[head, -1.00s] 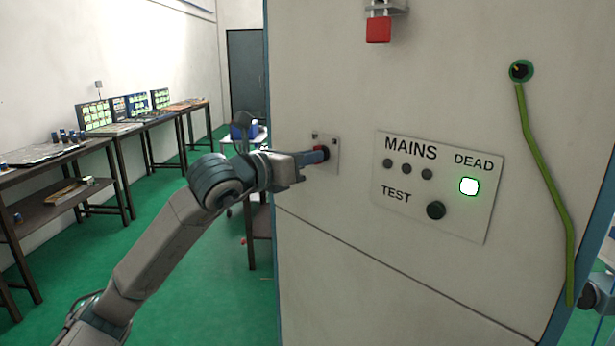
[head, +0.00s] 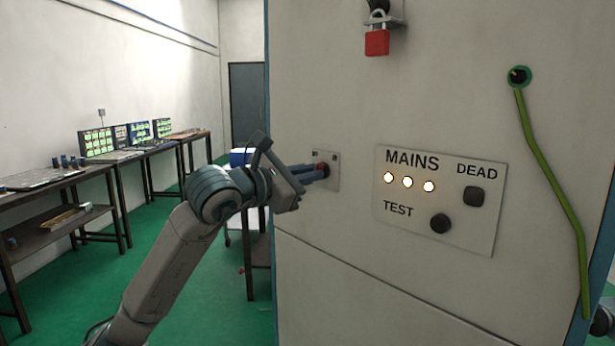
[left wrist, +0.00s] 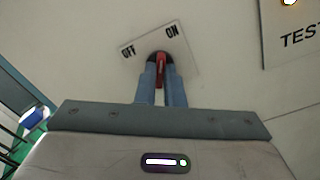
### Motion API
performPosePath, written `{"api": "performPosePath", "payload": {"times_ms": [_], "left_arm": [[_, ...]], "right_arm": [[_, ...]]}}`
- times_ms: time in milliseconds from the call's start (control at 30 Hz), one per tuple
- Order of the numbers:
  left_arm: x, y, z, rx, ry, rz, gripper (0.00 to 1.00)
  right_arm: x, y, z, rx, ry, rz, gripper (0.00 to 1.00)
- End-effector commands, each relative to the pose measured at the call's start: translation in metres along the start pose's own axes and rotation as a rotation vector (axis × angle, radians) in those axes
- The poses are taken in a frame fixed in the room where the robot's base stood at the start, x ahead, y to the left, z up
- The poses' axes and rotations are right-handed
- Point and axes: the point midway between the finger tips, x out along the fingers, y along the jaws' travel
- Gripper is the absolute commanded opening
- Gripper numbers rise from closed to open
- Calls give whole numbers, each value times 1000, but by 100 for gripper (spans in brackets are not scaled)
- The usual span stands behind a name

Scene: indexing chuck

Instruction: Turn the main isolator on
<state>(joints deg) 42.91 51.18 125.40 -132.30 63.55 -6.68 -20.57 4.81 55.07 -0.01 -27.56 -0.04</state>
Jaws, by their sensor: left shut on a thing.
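The main isolator is a red handle (left wrist: 161,68) on a pale plate (left wrist: 178,40) marked OFF and ON, fixed to the cabinet face. In the left wrist view the handle points up, towards the ON side. My left gripper (left wrist: 162,75) is shut on the red handle, one blue finger on each side. In the head view the gripper (head: 318,172) meets the plate (head: 332,160) and mostly hides the handle. The MAINS panel (head: 436,232) shows three lit lamps (head: 407,182), and its DEAD lamp (head: 474,197) is dark. My right gripper is not clearly in view.
A red padlock (head: 377,42) hangs from a fitting above on the cabinet (head: 340,90). A green cable (head: 545,155) runs down the cabinet's right side. Benches (head: 65,180) with screens stand along the left wall, with green floor (head: 180,230) clear beside them.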

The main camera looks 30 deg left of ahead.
Motion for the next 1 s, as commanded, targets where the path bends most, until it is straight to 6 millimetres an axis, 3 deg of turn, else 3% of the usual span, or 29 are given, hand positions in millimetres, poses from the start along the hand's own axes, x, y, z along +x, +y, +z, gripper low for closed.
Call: {"api": "performPosePath", "payload": {"times_ms": [467,500,600,1000], "left_arm": [[0,0,0,13,1,-1,0],[0,0,0,13,1,-1,16],[0,0,0,13,1,-1,30],[-5,0,-1,14,0,2,30]], "right_arm": [[0,0,-1,0,1,0,0],[0,0,-1,0,1,0,0],[0,0,-1,0,1,0,0],[1,-1,-3,0,-4,-1,0]]}}
